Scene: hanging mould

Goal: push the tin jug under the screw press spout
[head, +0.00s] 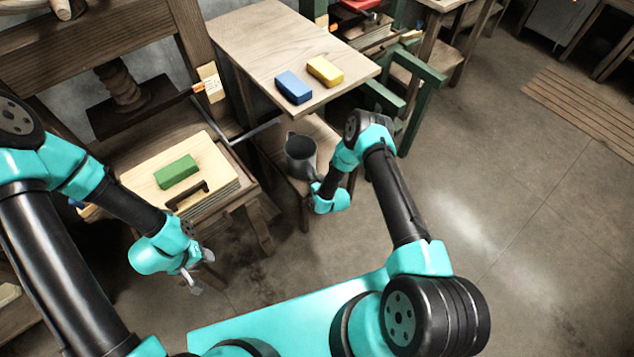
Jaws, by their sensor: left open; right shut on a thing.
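The grey tin jug (301,156) stands upright on a low wooden stool (268,148). The wooden screw press (122,84) is at the left. A thin grey metal bar (254,131) sticks out from its bed toward the jug; I cannot tell if this is the spout. The jug is just right of and nearer than the bar's end. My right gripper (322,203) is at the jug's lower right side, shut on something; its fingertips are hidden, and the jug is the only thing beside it. My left gripper (195,279) is open and empty, in front of the press.
A green block (176,171) and a dark handle (187,198) lie on the pale board on the press bed (222,180). A wooden table (270,45) with a blue block (293,87) and a yellow block (325,71) stands behind the stool.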

